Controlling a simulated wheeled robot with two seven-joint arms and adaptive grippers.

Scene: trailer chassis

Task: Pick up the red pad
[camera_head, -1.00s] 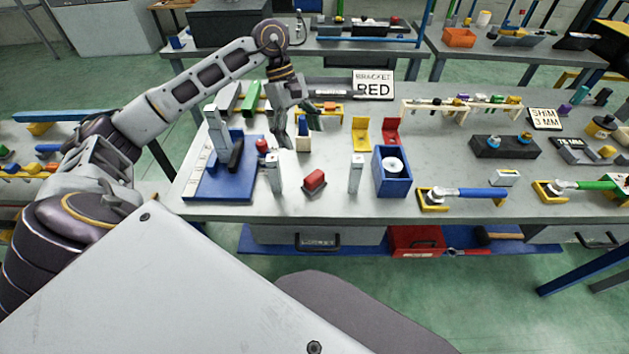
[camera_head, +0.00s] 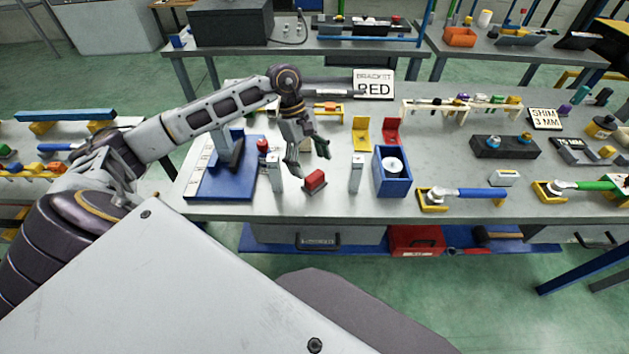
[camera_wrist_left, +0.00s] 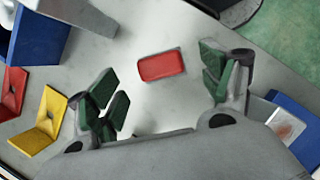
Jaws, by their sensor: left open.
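The red pad (camera_head: 315,179) is a small red block on a grey base, lying on the grey table near its front edge, between two upright grey posts. In the left wrist view the red pad (camera_wrist_left: 162,65) lies flat on the table, beyond the fingertips and roughly midway between them. My left gripper (camera_head: 309,163) is open and empty, just above and behind the pad. Its green-padded fingers (camera_wrist_left: 165,88) are spread wide in the left wrist view, apart from the pad. My right gripper is not in view.
Grey posts (camera_head: 275,172) and (camera_head: 356,173) stand left and right of the pad. A blue bin (camera_head: 392,183) holding a white roll stands further right. A blue fixture (camera_head: 222,187) stands left. Table directly around the pad is clear.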

